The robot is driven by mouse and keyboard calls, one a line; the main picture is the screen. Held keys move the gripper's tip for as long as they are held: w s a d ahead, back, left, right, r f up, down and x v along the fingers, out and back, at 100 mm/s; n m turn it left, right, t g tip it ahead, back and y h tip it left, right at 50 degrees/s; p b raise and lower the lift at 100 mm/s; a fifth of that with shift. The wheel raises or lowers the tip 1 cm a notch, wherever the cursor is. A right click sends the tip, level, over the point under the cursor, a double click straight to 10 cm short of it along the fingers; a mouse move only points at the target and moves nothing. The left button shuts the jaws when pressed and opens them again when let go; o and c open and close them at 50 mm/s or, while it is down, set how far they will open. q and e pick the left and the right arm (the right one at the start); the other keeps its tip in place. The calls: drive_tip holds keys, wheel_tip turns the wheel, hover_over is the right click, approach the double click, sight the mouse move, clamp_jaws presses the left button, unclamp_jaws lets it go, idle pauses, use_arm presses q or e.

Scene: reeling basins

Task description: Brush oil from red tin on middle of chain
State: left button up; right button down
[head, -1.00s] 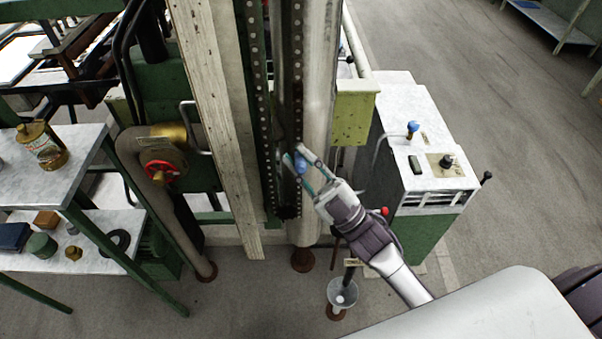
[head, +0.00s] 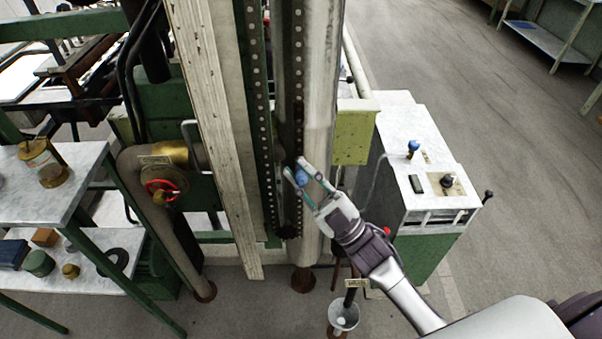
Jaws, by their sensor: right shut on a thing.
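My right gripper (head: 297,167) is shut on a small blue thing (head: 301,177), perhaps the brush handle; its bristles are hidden. The gripper is in front of the lower part of a dark upright chain (head: 298,70) beside a pale column. I cannot tell whether the held thing touches the chain. A second dotted strip (head: 256,100) runs parallel on the left. A tin with a gold top and reddish label (head: 42,162) stands on the upper shelf at the left; it may be the red tin. My left gripper is not in view.
A grey-topped green cabinet (head: 425,170) with knobs stands to the right of my gripper. A red handwheel (head: 160,190) is at the left. A small white bowl (head: 343,315) is low below my arm.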

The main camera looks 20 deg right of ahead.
drive_tip(key=shift+w+d, duration=0.15)
drive_tip(key=shift+w, duration=0.45)
wheel_tip(320, 180, up, 4)
drive_tip(key=p, duration=0.3)
drive_tip(key=shift+s+f, duration=0.1)
drive_tip(key=shift+s, duration=0.05)
drive_tip(key=shift+r+p, duration=3.05)
drive_tip(key=shift+r, duration=0.6)
drive_tip(key=shift+f+b, duration=4.6)
drive_tip(key=shift+f, duration=1.05)
drive_tip(key=shift+s+a+r+p, duration=0.1)
drive_tip(key=shift+s+a+p, duration=0.1)
drive_tip(key=shift+s+p, duration=0.2)
drive_tip(key=shift+s+a+p, duration=0.15)
drive_tip(key=shift+s+a, duration=0.05)
drive_tip(key=shift+s, duration=0.6)
drive_tip(key=shift+s+a+p, duration=0.2)
drive_tip(key=shift+s+a, duration=0.05)
drive_tip(key=shift+s, duration=0.55)
drive_tip(key=shift+s+a+p, duration=0.15)
drive_tip(key=shift+s+a, duration=0.05)
drive_tip(key=shift+s, duration=0.6)
